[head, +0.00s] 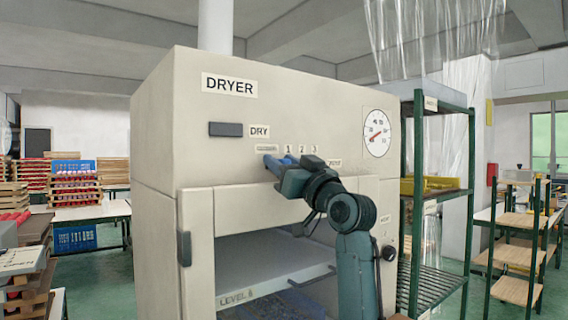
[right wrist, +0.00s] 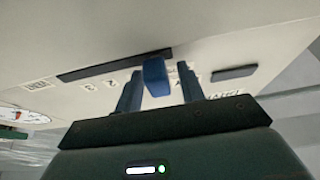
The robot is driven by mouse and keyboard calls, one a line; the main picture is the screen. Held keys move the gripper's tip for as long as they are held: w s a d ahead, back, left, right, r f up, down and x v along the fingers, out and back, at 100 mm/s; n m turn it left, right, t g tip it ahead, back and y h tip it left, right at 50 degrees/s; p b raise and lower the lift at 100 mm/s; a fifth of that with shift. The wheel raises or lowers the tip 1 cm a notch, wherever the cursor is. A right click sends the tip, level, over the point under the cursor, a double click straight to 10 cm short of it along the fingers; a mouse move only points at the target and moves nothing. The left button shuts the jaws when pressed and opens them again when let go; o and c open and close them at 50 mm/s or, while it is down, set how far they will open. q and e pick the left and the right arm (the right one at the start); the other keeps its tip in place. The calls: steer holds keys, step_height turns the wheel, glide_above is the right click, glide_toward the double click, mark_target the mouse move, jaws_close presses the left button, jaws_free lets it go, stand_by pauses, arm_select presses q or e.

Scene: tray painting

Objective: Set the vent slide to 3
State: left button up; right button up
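The dryer's vent slide has a blue knob (right wrist: 155,77) in a dark slot (right wrist: 110,66) on the front panel. In the right wrist view, which is turned over, the knob is at the slot's right end, away from the printed 3. My right gripper (right wrist: 160,90) is open, with one finger on each side of the knob. A gap shows on the right; the left finger is very near or touching. In the head view the right gripper (head: 280,161) is at the panel, just below and left of the printed 1, 2, 3, and hides the slot. My left gripper is out of view.
The dryer (head: 160,140) has an open chamber below the panel and a round dial (head: 377,133) at right. A green rack (head: 440,190) stands right of the dryer. Tables with crates (head: 75,195) are at left.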

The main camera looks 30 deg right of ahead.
jaws_close()
stand_by(0.3)
